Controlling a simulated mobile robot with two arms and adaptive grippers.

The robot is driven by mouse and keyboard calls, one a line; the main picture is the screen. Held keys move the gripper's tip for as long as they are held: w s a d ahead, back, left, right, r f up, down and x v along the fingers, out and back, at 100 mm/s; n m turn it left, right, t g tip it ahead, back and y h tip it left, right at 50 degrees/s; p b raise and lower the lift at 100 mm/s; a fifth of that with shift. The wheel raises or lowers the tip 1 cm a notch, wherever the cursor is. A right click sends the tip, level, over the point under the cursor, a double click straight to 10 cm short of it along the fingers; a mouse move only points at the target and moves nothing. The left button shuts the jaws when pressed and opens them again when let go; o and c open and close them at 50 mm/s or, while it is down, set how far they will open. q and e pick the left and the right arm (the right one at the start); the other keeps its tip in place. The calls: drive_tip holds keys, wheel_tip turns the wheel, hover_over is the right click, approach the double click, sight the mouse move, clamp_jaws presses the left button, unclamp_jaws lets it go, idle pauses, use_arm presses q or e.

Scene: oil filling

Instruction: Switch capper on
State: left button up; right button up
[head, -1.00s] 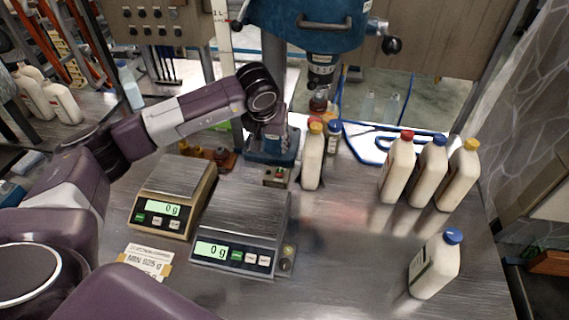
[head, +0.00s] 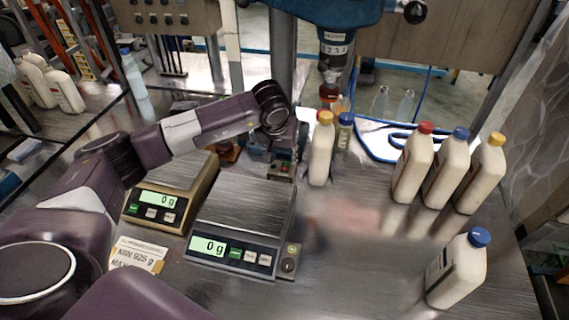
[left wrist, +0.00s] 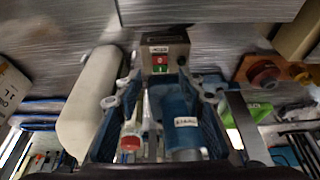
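The capper is a blue machine (head: 335,10) on a grey column, its head hanging above the table at the back. Its small grey switch box (head: 281,170) stands low behind the front scale, and red and green on it show small. In the left wrist view the switch box (left wrist: 163,52) faces me with a green and a red button under a label. My left gripper (left wrist: 166,84) is open and empty, its fingers spread either side of the view's middle with the box just beyond the tips. In the head view the wrist mostly hides it. My right gripper is not in view.
Two scales (head: 240,215) (head: 172,190) reading 0 g stand left of centre. A yellow-capped bottle (head: 321,155) stands close right of the switch box, beside a blue-capped small bottle (head: 344,132). Several white bottles (head: 413,168) stand at right. The table's middle right is clear.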

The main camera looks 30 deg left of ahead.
sight(285, 166)
use_arm(q)
drive_tip(key=shift+p+x, duration=0.45)
drive_tip(key=shift+x, duration=2.3)
drive_tip(key=shift+c, duration=0.4)
